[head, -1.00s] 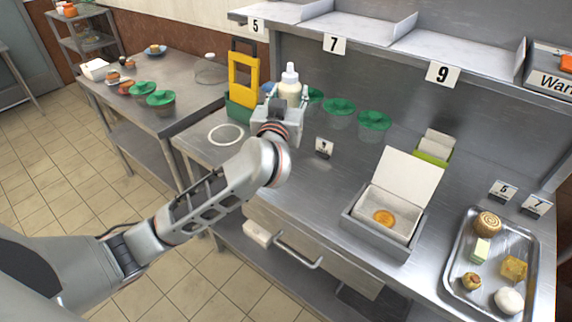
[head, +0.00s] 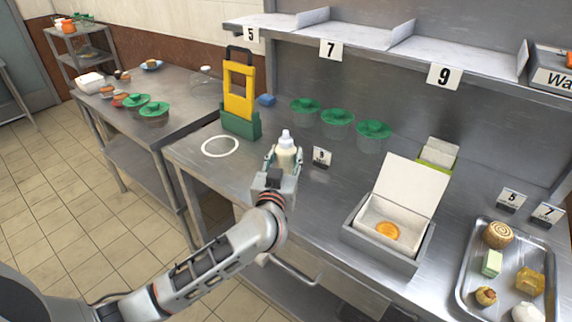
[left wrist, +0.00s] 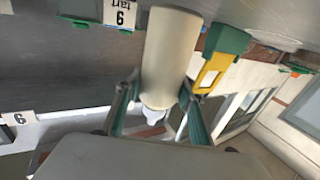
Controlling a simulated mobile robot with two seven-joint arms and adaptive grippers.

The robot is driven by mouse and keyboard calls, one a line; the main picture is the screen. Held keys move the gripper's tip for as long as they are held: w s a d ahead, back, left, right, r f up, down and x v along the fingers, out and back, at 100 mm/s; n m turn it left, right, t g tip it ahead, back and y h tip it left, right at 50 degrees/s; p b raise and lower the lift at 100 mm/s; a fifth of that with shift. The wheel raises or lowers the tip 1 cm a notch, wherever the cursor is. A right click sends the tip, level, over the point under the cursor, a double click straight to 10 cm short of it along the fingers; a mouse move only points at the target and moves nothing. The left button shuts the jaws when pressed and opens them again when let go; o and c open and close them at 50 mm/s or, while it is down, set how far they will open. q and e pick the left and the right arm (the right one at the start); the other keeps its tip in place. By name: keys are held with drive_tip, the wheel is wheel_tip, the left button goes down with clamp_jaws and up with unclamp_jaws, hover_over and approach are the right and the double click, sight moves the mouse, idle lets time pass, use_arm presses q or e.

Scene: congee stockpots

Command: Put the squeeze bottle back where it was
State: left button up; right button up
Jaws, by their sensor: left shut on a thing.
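The squeeze bottle (head: 286,152) is cream with a white nozzle cap. My left gripper (head: 284,168) is shut on it, near the front edge of the steel counter in the head view. The bottle looks upright there; I cannot tell whether its base touches the counter. The left wrist view shows the bottle (left wrist: 170,55) between the fingers of my left gripper (left wrist: 158,100), with its nozzle downward in that picture. A white ring mark (head: 220,146) lies on the counter to the left, with nothing on it. My right gripper is not in view.
A yellow and green stand (head: 240,95) is behind the ring. Several green-lidded tubs (head: 338,117) line the back. A small sign (head: 321,157) stands right of the bottle. An open box (head: 388,220) and a pastry tray (head: 462,285) are farther right.

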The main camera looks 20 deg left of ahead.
use_arm(q)
wheel_tip(320, 180, down, 2)
drive_tip(key=shift+f, duration=0.15)
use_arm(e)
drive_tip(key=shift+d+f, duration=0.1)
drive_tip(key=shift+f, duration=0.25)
use_arm(q)
drive_tip(key=o, duration=0.8)
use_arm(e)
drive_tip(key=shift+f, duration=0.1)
